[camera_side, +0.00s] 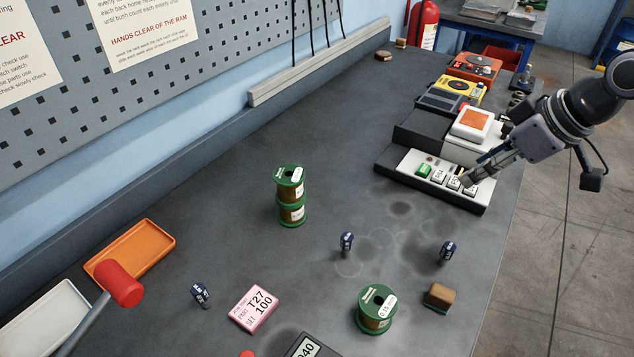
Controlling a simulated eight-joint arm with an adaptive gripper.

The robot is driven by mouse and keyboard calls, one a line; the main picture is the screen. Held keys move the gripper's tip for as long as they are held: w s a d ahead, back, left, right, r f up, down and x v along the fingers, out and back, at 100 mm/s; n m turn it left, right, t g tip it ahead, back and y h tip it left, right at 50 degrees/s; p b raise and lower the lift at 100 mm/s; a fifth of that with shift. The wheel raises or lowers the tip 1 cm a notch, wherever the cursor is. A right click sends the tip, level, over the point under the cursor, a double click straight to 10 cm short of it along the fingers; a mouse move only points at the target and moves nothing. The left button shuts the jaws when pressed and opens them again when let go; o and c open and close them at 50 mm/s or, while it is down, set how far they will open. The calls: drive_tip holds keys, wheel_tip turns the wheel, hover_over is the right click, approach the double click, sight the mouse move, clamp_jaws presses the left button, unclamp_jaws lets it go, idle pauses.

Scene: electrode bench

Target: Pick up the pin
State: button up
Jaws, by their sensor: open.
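My gripper (478,177) reaches in from the right. Its fingers point down and left over the white front of a grey bench device (405,164), close to its labelled white blocks. No object shows clearly between the fingers. I cannot tell for sure which thing is the pin. Small dark blue pieces with white markings stand or lean on the bench: one near the middle (347,244), one further right (447,252), one at the lower left (201,295). My gripper is well apart from all of these.
Two stacked green-ended spools (291,196) stand mid-bench, another spool (376,309) at the front. A brown block (438,297), pink card (253,307), orange tray (136,252) and red-headed mallet (120,285) lie nearby. Yellow (458,91) and orange (474,66) units stand behind the device.

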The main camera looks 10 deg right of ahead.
drive_tip(key=w+a+r+n+g+y, duration=0.1)
drive_tip(key=w+a+n+g, duration=0.2)
drive_tip(key=a, duration=0.9)
drive_tip(key=n+g+y, duration=0.1)
drive_tip(key=n+g, duration=0.2)
drive_tip(key=n, duration=0.7)
approach(203, 287)
drive_tip(key=f, duration=0.2)
drive_tip(key=shift+a+x, duration=0.2)
drive_tip(key=shift+x, duration=2.4)
drive_tip(key=shift+a+x, duration=0.2)
drive_tip(key=shift+x, duration=2.4)
drive_tip(key=shift+r, duration=0.2)
drive_tip(key=shift+d, duration=0.1)
clamp_jaws()
